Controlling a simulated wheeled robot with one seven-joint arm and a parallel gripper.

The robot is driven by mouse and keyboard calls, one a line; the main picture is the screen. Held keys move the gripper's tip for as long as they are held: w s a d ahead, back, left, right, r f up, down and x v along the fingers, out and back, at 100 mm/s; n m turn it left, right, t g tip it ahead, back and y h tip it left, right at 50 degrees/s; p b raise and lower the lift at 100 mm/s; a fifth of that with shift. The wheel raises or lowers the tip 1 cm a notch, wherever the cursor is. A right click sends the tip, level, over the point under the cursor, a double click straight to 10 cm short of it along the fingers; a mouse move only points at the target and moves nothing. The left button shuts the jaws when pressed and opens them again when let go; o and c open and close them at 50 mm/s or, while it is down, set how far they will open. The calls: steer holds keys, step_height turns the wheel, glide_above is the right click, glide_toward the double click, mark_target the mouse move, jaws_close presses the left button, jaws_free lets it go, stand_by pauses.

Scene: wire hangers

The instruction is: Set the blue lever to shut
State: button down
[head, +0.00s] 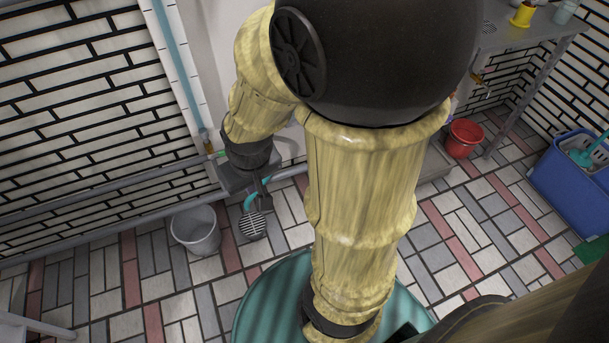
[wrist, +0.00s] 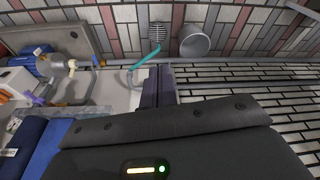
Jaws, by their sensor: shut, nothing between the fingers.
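My gripper (head: 262,192) shows in the head view as a dark block at the end of my arm, close to the wall pipes and above the floor. Its fingers (wrist: 159,85) show in the wrist view beyond the dark housing, shut and empty. A small violet-blue handle-like piece (wrist: 38,100) lies at the left of the wrist view, well apart from the fingers. I cannot tell for sure that it is the blue lever, nor how it is set. In the head view I cannot make out the lever; my arm covers much of the middle.
A teal hose (wrist: 146,62) runs close to the fingers towards a floor drain (head: 252,225). A grey bucket (head: 195,232) stands beside the drain. A blue motor-like unit (wrist: 36,62) is at the left. Grey pipes (head: 110,187) run along the wall. A red bucket (head: 463,138) stands right.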

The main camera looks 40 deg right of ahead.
steer(key=shift+a, duration=0.1)
stand_by(0.3)
steer(key=w+d+f+t+h+b, duration=0.2)
steer(key=w+d+f+b, duration=0.1)
steer(key=w+f, duration=0.7)
steer(key=w+d+f+t+h+b, duration=0.1)
steer(key=w+d+f+b, duration=0.15)
steer(key=w+f, duration=0.75)
steer(key=w+d+f+n+t+h+b, duration=0.1)
steer(key=d+f+h+b, duration=0.2)
steer(key=f, duration=0.4)
steer(key=d+f+h+b, duration=0.1)
steer(key=d+f+h, duration=0.1)
steer(key=d+f, duration=0.4)
steer(key=s+d+f+n+t+h+b, duration=0.2)
steer(key=s+d+f+n+h+b, duration=0.1)
steer(key=f, duration=0.7)
steer(key=s+d+n+h, duration=0.1)
steer(key=s+d+h, duration=0.1)
steer(key=d+h, duration=0.1)
steer(key=shift+s+f+n+h+b, duration=0.2)
steer(key=shift+f+n+h+b, duration=0.15)
steer(key=shift+h, duration=0.55)
